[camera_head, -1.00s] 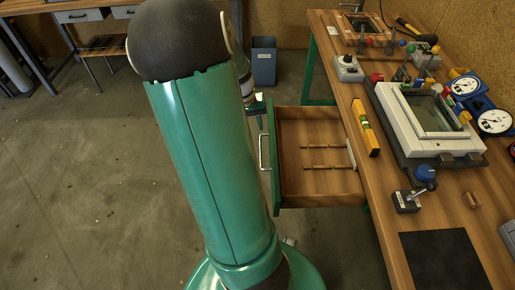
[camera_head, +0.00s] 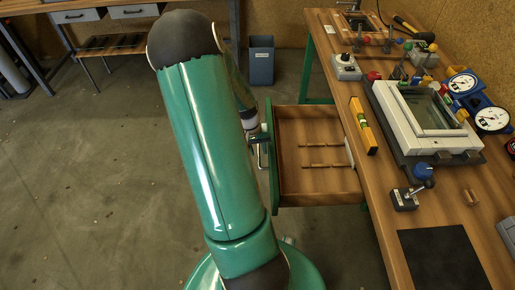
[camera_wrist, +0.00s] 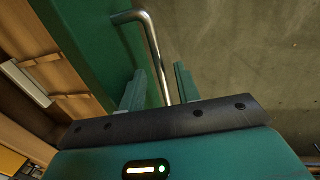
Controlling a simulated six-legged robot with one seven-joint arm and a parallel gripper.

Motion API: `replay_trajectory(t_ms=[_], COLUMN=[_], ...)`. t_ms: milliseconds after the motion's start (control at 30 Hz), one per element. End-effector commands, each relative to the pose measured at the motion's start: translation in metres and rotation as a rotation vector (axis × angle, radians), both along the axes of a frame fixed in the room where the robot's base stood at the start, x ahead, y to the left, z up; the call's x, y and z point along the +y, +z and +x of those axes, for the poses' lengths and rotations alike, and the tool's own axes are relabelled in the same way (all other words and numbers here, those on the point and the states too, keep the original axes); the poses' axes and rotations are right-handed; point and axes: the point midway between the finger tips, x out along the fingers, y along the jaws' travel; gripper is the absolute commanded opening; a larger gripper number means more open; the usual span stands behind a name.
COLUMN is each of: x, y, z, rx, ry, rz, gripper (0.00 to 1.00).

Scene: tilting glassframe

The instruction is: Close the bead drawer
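The bead drawer (camera_head: 310,187) is wooden inside with a green front (camera_head: 274,180). It stands pulled out from the workbench, with small wooden strips on its floor. Its bent metal handle (camera_wrist: 154,48) shows in the wrist view, standing off the green front (camera_wrist: 85,35). My gripper (camera_wrist: 160,88) is open, with one finger on either side of the handle bar and visible gaps beside it. In the head view, my gripper (camera_head: 260,143) is at the outer left side of the drawer front, partly covering the handle.
The workbench (camera_head: 385,200) carries a yellow level (camera_head: 363,126), a white glass frame (camera_head: 428,115), dial gauges (camera_head: 492,120) and a dark mat (camera_head: 440,258). A grey bin (camera_head: 261,62) stands on the floor behind the drawer. Floor left of my arm is clear.

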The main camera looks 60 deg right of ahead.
Motion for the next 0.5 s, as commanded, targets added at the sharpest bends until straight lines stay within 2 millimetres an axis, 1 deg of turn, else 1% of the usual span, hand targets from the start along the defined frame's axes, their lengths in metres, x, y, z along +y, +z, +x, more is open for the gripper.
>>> replay_trajectory(t_ms=[100,267,500], x=[-0.0001,-0.0001,-0.0002], y=[0.0003,0.0005,0.0006], z=[0.0002,0.0003,0.0000], rx=[0.000,0.000,0.000], ry=[0.000,0.000,0.000], rz=[0.000,0.000,0.000], gripper=[0.33,0.01,0.00])
